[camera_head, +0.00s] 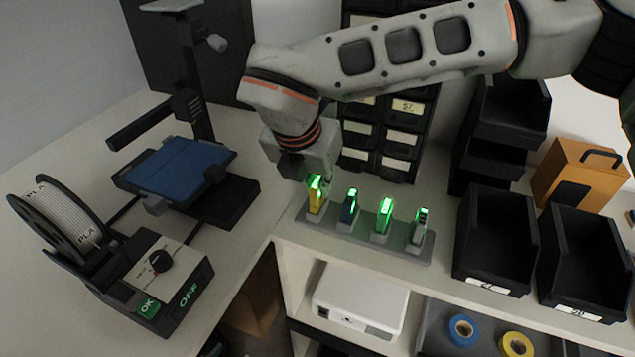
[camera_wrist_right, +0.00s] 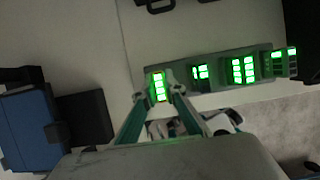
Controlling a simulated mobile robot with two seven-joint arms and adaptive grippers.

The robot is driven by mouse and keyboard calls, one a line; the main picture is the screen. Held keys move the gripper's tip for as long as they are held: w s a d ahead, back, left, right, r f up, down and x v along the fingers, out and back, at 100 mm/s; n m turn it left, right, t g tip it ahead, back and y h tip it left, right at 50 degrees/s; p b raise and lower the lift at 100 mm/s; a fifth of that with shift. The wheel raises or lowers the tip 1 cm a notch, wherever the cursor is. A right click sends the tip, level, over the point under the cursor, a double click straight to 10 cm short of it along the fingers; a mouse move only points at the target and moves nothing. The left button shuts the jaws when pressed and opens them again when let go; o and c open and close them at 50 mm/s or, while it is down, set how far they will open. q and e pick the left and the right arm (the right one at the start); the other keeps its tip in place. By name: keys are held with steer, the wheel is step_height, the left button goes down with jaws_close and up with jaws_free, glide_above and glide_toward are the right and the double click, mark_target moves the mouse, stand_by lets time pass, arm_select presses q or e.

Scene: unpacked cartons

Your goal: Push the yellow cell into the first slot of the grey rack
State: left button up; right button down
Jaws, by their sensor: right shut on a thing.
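The grey rack (camera_head: 365,238) lies along the front edge of the white counter; it also shows in the right wrist view (camera_wrist_right: 217,101). The yellow cell (camera_head: 315,201) stands upright at the rack's left end slot, its top lit green. My right gripper (camera_head: 313,181) comes down over it from above and is shut on it. In the right wrist view the cell's lit top (camera_wrist_right: 158,87) sits between the two fingertips (camera_wrist_right: 160,90). How deep the cell sits in the slot is hidden. My left gripper is not in view.
A dark blue cell (camera_head: 348,209) and two more lit cells (camera_head: 384,215) (camera_head: 420,226) stand in the rack, close to the right of the gripper. Black bins (camera_head: 495,240) stand further right. A printer with a blue bed (camera_head: 178,170) and a spool unit stand left.

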steer(key=shift+f+b, duration=0.3)
steer(key=shift+f, duration=0.25)
stand_by(0.4)
steer(key=c, duration=2)
jaws_free()
